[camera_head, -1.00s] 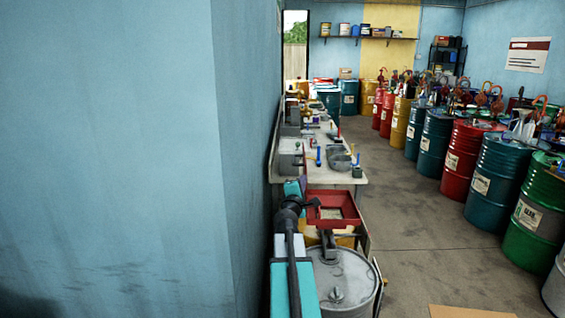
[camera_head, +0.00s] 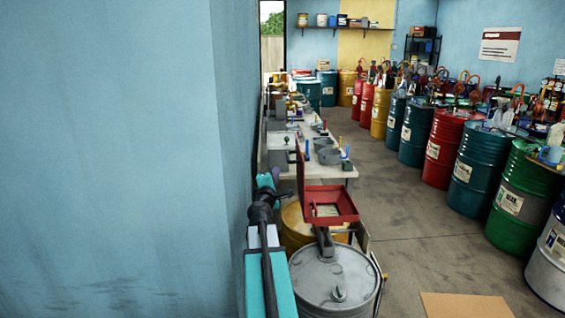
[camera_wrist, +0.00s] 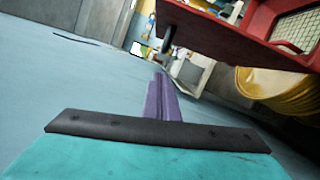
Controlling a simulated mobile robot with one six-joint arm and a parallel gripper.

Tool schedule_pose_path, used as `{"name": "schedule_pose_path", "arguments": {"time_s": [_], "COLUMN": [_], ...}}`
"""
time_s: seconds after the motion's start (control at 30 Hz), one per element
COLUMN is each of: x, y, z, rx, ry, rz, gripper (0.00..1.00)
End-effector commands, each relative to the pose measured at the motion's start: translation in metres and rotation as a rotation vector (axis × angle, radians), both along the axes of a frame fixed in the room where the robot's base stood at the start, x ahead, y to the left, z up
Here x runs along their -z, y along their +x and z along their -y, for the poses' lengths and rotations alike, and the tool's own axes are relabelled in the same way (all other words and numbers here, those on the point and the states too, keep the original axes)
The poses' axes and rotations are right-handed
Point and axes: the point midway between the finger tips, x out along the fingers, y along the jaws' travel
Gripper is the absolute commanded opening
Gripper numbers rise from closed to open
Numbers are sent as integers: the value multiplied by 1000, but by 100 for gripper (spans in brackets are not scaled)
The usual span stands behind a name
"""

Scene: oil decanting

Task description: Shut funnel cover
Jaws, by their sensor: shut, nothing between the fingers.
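The red square funnel (camera_head: 338,202) sits over a yellow drum, behind a grey-lidded drum. Its red cover (camera_head: 300,165) stands open, roughly upright at the funnel's left side, seen nearly edge-on. In the wrist view the funnel's mesh (camera_wrist: 292,28) and red wall show at top right. My gripper (camera_wrist: 160,88) is shut and empty, with its purple fingers pointing up the picture, left of and below the red wall. In the head view my teal and black arm runs along the blue wall, its end left of the funnel. Contact with the cover cannot be told.
The grey-lidded drum (camera_head: 335,282) stands in front of the funnel. The yellow drum (camera_wrist: 268,86) is below it. A bench (camera_head: 318,172) with tools lies beyond. The blue wall (camera_head: 105,160) is close on the left. Floor is open to the right, before a row of drums.

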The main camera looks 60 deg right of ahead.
Motion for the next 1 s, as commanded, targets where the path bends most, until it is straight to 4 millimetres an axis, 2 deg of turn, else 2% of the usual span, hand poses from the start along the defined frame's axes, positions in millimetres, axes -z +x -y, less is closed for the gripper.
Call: {"name": "schedule_pose_path", "arguments": {"time_s": [0.47, 1.0], "x": [-1, -4], "y": [-6, 11], "z": [13, 54], "rx": [12, 13], "ry": [0, 1], "rz": [1, -1], "gripper": [0, 0]}}
